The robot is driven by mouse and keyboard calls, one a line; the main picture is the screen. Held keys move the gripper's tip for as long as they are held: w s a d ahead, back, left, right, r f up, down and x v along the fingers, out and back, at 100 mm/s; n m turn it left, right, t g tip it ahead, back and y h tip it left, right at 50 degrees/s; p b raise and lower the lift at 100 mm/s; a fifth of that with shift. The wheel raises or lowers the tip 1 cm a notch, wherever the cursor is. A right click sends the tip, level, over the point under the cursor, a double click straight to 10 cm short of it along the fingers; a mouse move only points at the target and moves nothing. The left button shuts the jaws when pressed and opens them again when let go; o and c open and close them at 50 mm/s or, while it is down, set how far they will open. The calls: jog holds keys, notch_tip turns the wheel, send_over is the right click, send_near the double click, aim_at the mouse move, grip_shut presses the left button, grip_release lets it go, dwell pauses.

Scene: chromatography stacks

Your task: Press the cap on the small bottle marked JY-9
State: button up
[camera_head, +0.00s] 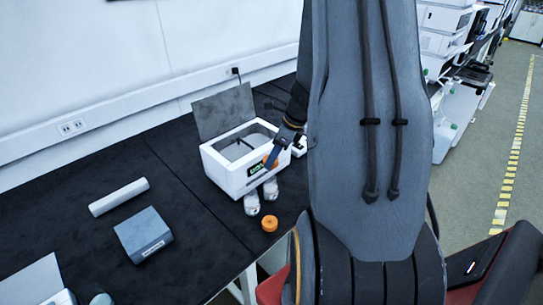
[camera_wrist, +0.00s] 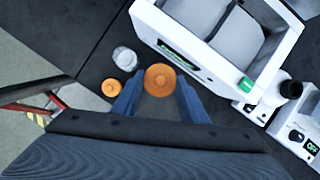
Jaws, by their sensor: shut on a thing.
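My gripper (camera_wrist: 158,97) is shut on an orange cap (camera_wrist: 160,79), which sits between its two blue fingertips. In the head view my gripper (camera_head: 274,158) is in front of the white box, above two small clear bottles. One bottle (camera_head: 252,203) stands at the left and the other bottle (camera_head: 270,188) just right of it. The wrist view shows one uncapped bottle (camera_wrist: 124,58) left of the held cap; the other is hidden there. I cannot read a JY-9 mark on either. A second orange cap (camera_head: 270,223) lies loose on the black table, in front of the bottles.
A white box (camera_head: 226,178) with a raised grey lid and green display stands behind the bottles. A small white device (camera_wrist: 300,133) is beside it. A grey-blue block (camera_head: 143,234) and a white cylinder (camera_head: 118,197) lie left. The table's front edge is close to the loose cap.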

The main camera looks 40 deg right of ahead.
jog(key=shift+f+b, duration=2.45)
jog(key=shift+f, duration=0.45)
jog(key=shift+f, duration=0.15)
dwell(0.6)
jog(key=o, duration=1.6)
jog(key=shift+r+p, duration=3.55)
jog(key=shift+p, duration=0.15)
